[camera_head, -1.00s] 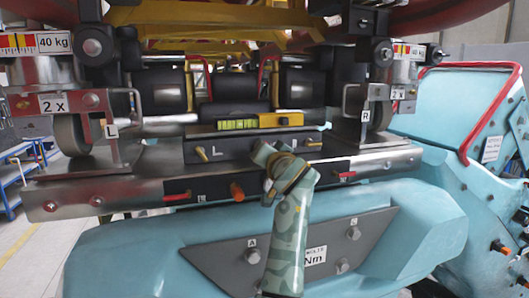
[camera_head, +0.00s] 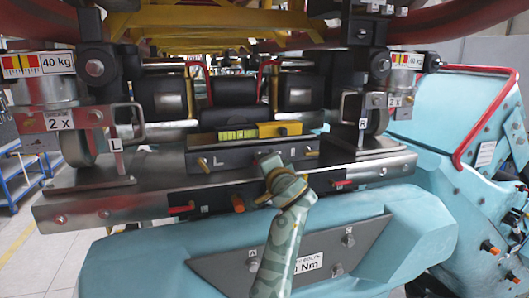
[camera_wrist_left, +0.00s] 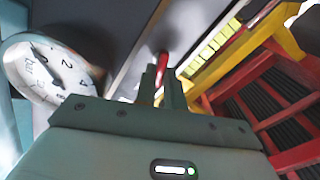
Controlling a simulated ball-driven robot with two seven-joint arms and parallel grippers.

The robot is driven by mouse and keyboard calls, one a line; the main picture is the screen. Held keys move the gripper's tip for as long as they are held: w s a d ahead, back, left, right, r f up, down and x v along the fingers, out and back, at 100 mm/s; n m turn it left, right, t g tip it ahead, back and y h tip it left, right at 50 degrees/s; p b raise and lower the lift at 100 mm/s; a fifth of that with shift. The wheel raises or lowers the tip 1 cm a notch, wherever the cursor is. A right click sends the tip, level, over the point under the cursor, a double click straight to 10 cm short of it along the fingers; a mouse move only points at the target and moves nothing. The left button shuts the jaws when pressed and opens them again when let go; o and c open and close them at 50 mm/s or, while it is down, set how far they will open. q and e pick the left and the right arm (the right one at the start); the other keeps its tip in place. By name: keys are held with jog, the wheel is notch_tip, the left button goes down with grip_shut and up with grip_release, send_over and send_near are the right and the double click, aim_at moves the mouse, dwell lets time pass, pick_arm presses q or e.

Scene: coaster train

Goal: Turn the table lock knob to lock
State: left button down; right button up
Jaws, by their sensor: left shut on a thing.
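A dark panel (camera_head: 230,160) with brass-coloured pins (camera_head: 203,162) sits below the yellow spirit level (camera_head: 280,129). My left gripper (camera_head: 268,160) reaches up from the bottom middle to the centre of this panel; its hand hides what is behind it. In the left wrist view, its fingers (camera_wrist_left: 161,82) are shut on a slim red part (camera_wrist_left: 162,62), apparently the lock knob, standing out from a dark surface. The fingers cover most of the knob, so I cannot tell its turn angle. My right gripper is not in view.
A round pressure gauge (camera_wrist_left: 45,68) is close at the left in the left wrist view. Below the panel are an orange knob (camera_head: 238,203) and red handles (camera_head: 181,210). Metal brackets with wheels (camera_head: 77,140) flank the panel, and a turquoise body (camera_head: 140,255) lies below.

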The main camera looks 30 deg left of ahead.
pick_arm(q)
jog(key=m+p, duration=0.3)
jog(key=shift+m, duration=0.3)
jog(key=shift+f+m+p, duration=0.1)
jog(key=shift+m+p, duration=0.3)
jog(key=shift+p, duration=0.05)
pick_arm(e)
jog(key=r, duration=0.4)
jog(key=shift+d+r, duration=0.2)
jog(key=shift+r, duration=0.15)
pick_arm(q)
jog(key=c, duration=1.5)
grip_release()
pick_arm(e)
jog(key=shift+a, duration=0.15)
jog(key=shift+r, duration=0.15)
